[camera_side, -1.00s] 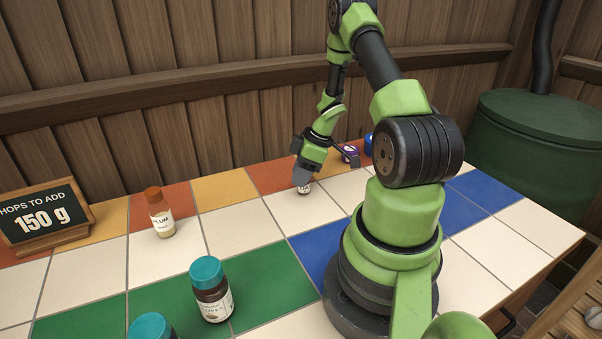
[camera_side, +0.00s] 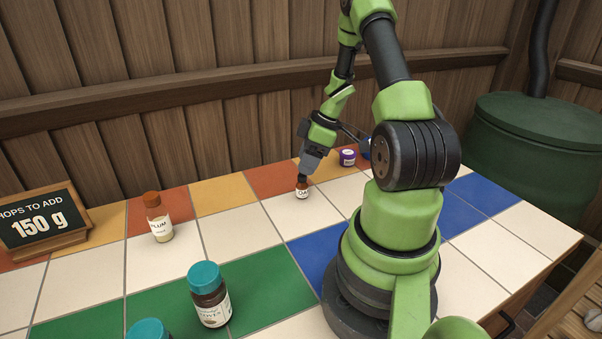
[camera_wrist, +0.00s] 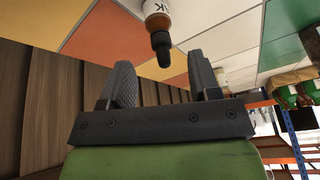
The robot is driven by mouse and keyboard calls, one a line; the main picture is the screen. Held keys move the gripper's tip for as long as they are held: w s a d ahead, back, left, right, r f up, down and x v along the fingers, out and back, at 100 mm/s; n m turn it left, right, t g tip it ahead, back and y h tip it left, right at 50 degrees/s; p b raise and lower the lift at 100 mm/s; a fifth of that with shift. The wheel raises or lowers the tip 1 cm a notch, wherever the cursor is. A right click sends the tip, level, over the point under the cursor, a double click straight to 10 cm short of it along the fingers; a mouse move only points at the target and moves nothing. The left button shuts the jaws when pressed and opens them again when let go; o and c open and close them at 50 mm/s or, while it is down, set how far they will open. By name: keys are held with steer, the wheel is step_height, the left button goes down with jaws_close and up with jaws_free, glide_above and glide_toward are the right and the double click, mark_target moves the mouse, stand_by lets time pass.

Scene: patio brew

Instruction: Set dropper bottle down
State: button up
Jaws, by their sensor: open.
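The dropper bottle (camera_side: 302,191) stands upright on the tiled table, small and brown with a white label and a dark top. It also shows in the wrist view (camera_wrist: 158,22), its black dropper cap pointing toward the space between my fingers. My gripper (camera_side: 308,167) is just above the bottle, tilted downward. In the wrist view its two grey fingers (camera_wrist: 160,80) are spread apart with nothing gripped between them. In the side view the fingertips are close to the cap, and I cannot tell whether they touch it.
Teal-lidded jars (camera_side: 209,294) are in front. A hops sign (camera_side: 43,222) stands far left. White tiles between are clear.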

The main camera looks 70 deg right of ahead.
steer(key=w+a+r+m+t+h, duration=0.1)
steer(key=w+r+t+h, duration=0.2)
steer(key=r, duration=0.5)
steer(key=w+r+m+t+h, duration=0.1)
steer(key=w+r+h, duration=0.2)
steer(key=w+r, duration=0.4)
steer(key=s+a+r+m+h, duration=0.25)
steer(key=a+r, duration=0.25)
steer(key=r, duration=0.3)
steer(key=s+a+m+y, duration=0.1)
steer(key=s+a+y, duration=0.3)
steer(key=a, duration=0.6)
steer(key=s+a+m+y, duration=0.2)
steer(key=s+a+y, duration=0.2)
steer(key=s+a, duration=0.4)
steer(key=a, duration=0.3)
steer(key=shift+s+r+g, duration=0.2)
steer(key=shift+s+g, duration=0.15)
steer(key=shift+g, duration=0.05)
